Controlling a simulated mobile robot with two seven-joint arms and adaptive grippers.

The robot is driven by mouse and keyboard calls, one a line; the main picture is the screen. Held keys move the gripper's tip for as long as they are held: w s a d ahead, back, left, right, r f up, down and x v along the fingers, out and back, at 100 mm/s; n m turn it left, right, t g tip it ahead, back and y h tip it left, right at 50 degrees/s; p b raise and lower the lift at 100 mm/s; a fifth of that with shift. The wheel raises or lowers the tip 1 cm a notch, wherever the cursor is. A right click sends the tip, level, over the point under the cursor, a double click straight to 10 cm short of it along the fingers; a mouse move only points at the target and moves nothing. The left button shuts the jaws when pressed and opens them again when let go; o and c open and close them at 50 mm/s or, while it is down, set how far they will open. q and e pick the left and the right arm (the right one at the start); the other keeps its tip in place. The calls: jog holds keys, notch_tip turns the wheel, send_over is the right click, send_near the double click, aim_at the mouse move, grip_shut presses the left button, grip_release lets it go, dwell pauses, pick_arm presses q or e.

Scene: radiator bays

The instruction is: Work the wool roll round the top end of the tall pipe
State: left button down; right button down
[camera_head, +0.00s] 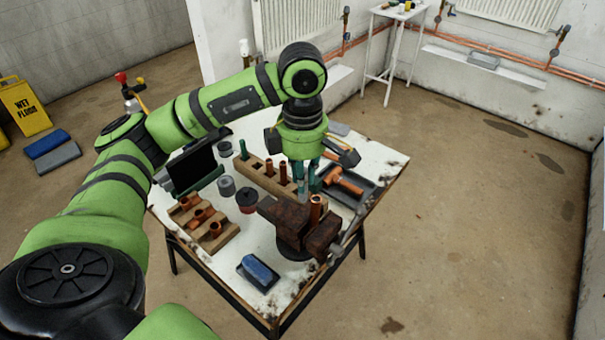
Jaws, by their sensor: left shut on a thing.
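My left gripper (306,186) points down over the middle of the table, with its fingers closed on a small grey piece, which looks like the wool roll (303,191). The piece is mostly hidden by the fingers. A copper pipe (316,209) stands upright in the jaws of a rusty brown vise (285,222), just below and right of the fingertips; it looks like the tall pipe. I cannot tell whether the wool touches the pipe. My right gripper is not in view.
Floor right of the table is clear.

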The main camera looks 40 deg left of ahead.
pick_arm(q)
jog(key=shift+f+b, duration=1.05)
jog(key=shift+f, duration=0.3)
jog(key=shift+f+b, duration=0.3)
jog(key=shift+b, duration=0.2)
jog(key=shift+w+d, duration=0.1)
jog(key=shift+d, duration=0.05)
